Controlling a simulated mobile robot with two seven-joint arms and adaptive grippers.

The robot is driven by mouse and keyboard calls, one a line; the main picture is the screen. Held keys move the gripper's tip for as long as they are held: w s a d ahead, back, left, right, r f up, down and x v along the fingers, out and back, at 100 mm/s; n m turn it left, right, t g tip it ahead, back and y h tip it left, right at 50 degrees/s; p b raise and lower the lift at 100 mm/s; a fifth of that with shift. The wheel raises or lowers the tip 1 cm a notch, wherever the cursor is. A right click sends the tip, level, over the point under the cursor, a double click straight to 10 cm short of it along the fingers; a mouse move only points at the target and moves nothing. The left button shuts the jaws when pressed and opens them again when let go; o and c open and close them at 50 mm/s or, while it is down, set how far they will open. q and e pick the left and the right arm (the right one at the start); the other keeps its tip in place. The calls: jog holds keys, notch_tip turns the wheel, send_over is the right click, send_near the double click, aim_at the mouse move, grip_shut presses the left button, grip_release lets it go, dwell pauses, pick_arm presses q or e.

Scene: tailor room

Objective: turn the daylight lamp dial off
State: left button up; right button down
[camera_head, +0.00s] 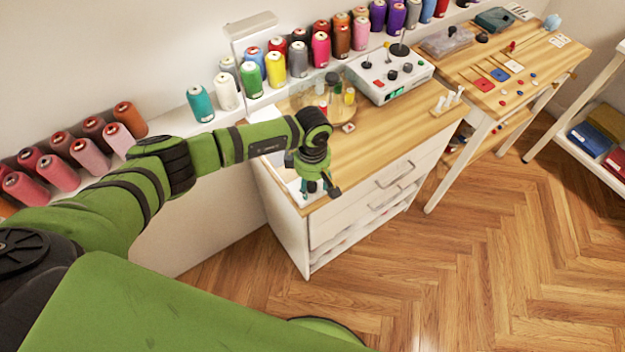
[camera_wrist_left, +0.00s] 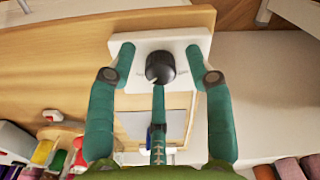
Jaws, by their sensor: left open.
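The lamp dial (camera_wrist_left: 160,66) is a round black knob on a white base plate (camera_wrist_left: 205,20) in the left wrist view. A small pale mark shows near its edge, but I cannot read the setting. My left gripper (camera_wrist_left: 160,50) is open, with a teal finger on each side of the dial. Gaps show between the fingers and the knob. In the head view my left gripper (camera_head: 318,188) points down over the front left corner of the wooden cabinet top, and it hides the dial there. A white lamp head (camera_head: 250,25) stands at the back by the wall. My right gripper is out of view.
The cabinet top (camera_head: 375,150) is clear to the right of my gripper. Behind stand small jars (camera_head: 334,92) and a grey control box (camera_head: 390,72) with knobs. Thread spools line the wall shelf. A second wooden table (camera_head: 515,70) is at right.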

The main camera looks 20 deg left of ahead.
pick_arm(q)
grip_shut()
